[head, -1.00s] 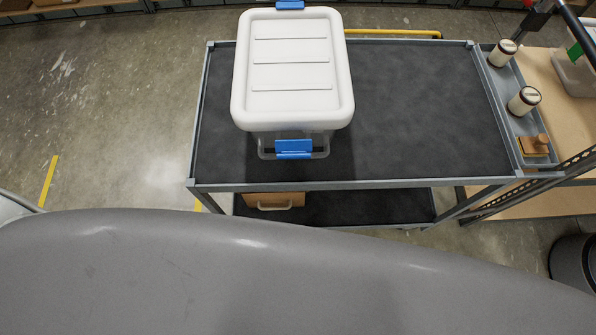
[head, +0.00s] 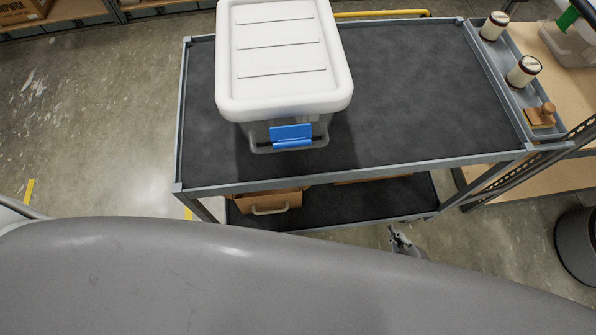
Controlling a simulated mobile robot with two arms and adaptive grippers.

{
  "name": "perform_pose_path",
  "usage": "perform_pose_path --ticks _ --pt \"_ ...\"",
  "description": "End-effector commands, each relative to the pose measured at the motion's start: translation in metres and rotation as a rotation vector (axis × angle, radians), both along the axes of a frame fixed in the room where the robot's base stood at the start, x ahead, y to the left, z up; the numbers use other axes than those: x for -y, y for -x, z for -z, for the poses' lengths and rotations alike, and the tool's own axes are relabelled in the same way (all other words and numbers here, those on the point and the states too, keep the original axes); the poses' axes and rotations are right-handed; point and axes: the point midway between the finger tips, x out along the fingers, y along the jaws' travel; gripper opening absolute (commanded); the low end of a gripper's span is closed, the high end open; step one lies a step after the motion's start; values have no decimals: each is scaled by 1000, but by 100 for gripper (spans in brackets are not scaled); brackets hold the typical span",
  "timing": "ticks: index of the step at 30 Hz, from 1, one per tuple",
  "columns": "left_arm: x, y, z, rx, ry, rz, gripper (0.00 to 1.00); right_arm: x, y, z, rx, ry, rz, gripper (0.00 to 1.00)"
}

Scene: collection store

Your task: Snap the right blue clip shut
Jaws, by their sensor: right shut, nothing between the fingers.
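A clear plastic box with a white lid (head: 283,55) stands on the cart's black top, left of its middle. A blue clip (head: 291,136) is on the box's near side, just below the lid rim. I cannot tell from this angle whether it is latched. The box's far end is cut off by the frame's top edge. My right gripper (head: 394,236) shows small at the lower middle, beyond my grey body's edge and below the cart's front edge. It is shut and empty, apart from the box and clip. My left gripper is not in view.
The cart's top (head: 410,100) is clear right of the box. A side tray (head: 507,85) holds two jars and a wooden-handled block (head: 541,117). A cardboard box (head: 270,201) is on the lower shelf. A dark bin (head: 577,245) stands at right.

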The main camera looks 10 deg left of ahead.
Motion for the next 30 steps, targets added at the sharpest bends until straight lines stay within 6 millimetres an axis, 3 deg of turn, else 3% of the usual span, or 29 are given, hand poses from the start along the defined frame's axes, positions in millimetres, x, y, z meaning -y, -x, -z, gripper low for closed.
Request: perform_pose_path --ticks 1,3,8,12,18,24,30 --pt "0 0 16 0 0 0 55 -12 -10 -17 90 22 -81 0" --pt "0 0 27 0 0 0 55 -30 -19 -51 212 53 -191 0" --pt "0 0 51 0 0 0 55 -79 -19 -131 494 123 -438 0" --pt "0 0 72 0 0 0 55 -123 5 -200 741 178 -641 0" --pt "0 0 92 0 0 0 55 -166 53 -275 1023 232 -849 0" --pt "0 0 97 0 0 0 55 -181 77 -306 1142 253 -925 0" --pt "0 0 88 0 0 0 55 -192 73 -313 1151 255 -928 0"
